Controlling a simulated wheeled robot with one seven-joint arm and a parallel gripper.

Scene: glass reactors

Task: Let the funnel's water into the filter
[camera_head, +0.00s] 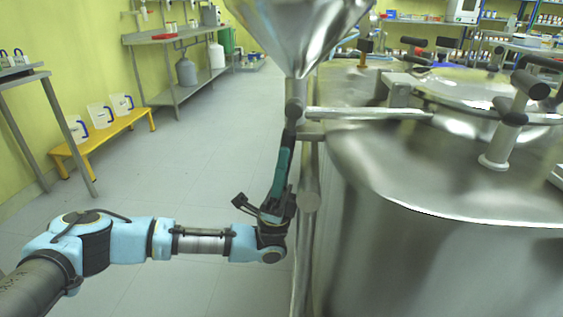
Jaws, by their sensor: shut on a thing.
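The steel funnel (298,28) stands at the top centre, and its narrow outlet pipe (296,92) runs down from the cone. A long lever with a teal-green grip (281,170) hangs down below the outlet, tilted slightly. My gripper (277,203) is shut on the lower end of this valve lever. The large steel vessel (400,225), which looks like the filter, fills the right side. A horizontal pipe (365,114) runs from near the outlet towards it. The funnel's inside and any water are hidden.
Steel uprights (308,235) stand close to the right of my gripper. Several dark-handled clamps (505,125) sit on the vessel's top. A yellow bench (105,140) with clear jugs and a steel table stand along the left wall. The floor (200,150) between is clear.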

